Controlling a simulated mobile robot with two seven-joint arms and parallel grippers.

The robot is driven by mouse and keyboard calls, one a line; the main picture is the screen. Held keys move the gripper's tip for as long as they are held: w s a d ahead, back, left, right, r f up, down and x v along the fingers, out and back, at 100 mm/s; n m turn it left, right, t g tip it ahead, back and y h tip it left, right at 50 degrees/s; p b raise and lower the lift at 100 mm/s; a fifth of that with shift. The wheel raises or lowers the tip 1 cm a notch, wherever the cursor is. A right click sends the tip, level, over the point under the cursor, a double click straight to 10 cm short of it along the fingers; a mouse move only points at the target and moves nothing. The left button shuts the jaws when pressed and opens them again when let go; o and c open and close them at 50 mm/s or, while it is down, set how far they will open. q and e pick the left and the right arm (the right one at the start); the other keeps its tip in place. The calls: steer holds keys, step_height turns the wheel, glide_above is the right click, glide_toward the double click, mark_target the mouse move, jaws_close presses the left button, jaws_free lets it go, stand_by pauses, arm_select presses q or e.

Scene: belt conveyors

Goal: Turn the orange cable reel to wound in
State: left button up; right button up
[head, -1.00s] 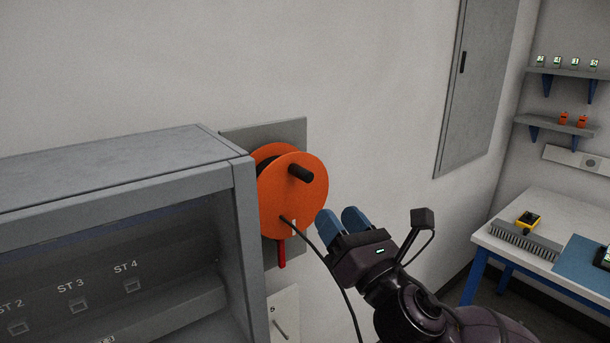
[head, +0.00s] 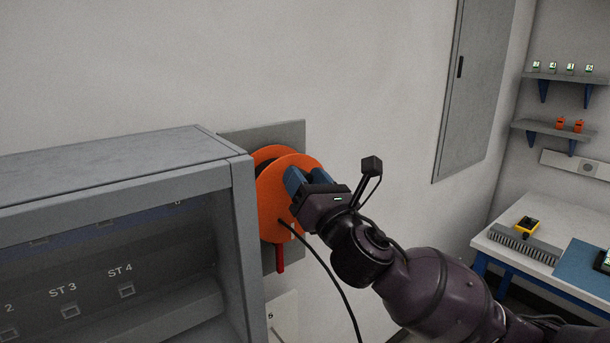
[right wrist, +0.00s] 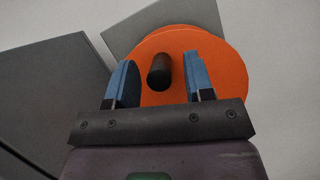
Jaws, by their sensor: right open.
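The orange cable reel (head: 268,215) is on a grey plate on the wall, right of the grey cabinet. A black cable hangs from its front. In the right wrist view the reel (right wrist: 228,72) fills the upper middle, with its black handle (right wrist: 159,71) sticking out. My right gripper (head: 300,178) is in front of the reel and hides the handle in the head view. In the right wrist view the blue fingers of my right gripper (right wrist: 160,78) are open, one on each side of the handle, with gaps. My left gripper is not in view.
The grey cabinet (head: 120,170) stands close on the left of the reel. A red piece (head: 280,259) hangs below the reel. A grey wall panel (head: 475,90), shelves (head: 565,77) and a workbench (head: 497,243) are to the right. The wall above is bare.

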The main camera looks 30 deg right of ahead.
steer(key=shift+w+r, duration=0.1)
steer(key=shift+w, duration=0.15)
jaws_close()
steer(key=shift+w, duration=0.1)
stand_by(0.3)
